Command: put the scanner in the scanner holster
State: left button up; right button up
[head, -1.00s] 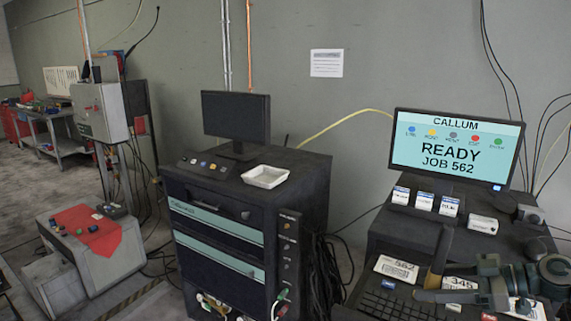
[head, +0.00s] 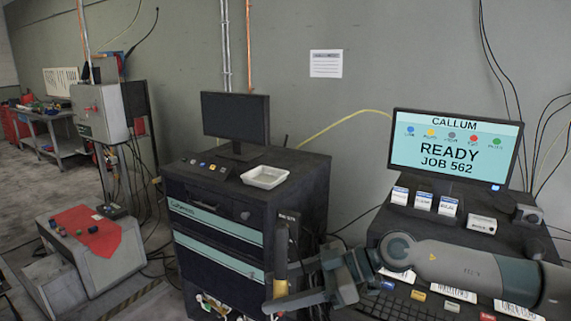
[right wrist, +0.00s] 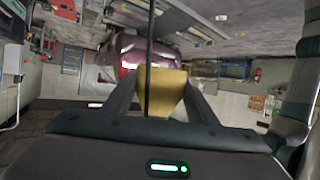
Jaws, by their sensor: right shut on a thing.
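My right gripper (head: 284,284) is shut on the scanner, a narrow dark and yellow piece (head: 280,289) standing roughly upright between the fingers. In the right wrist view the scanner's yellow part (right wrist: 161,91) sits between the two fingers. In the head view the gripper and scanner appear in front of the right side of the dark cabinet (head: 245,240). A dark labelled shape (head: 290,219) shows just above the scanner against that cabinet; I cannot tell whether it is the scanner holster. My left gripper is not in view.
A black monitor (head: 236,120) and a white tray (head: 264,177) stand on the cabinet. At right are the lit screen (head: 455,150), small labelled boxes (head: 423,201) and a keyboard (head: 385,306), partly behind my arm. A grey console with a red cloth (head: 90,228) stands at left.

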jog(key=w+r+m+t, duration=0.4)
jog(key=w+r, duration=0.1)
jog(key=r, duration=0.4)
jog(key=shift+w+d+r+m+t+h, duration=2.3)
jog(key=shift+w+d+r+m+t, duration=0.65)
jog(key=shift+d, duration=0.5)
jog(key=d+f+m+t+h, duration=0.25)
jog(key=d+m+h, duration=0.35)
jog(key=d, duration=0.5)
jog(key=s+d+f+m+t+h, duration=0.1)
jog(key=s+d+f+m+h, duration=0.25)
jog(key=s+d+f, duration=0.5)
jog(key=w+a+r+n, duration=0.1)
jog(key=a+r+n, duration=0.1)
jog(key=a, duration=0.3)
jog(key=shift+y, duration=0.25)
jog(key=f+b, duration=1.1)
jog(key=shift+w+f, duration=0.2)
jog(key=shift+f, duration=0.05)
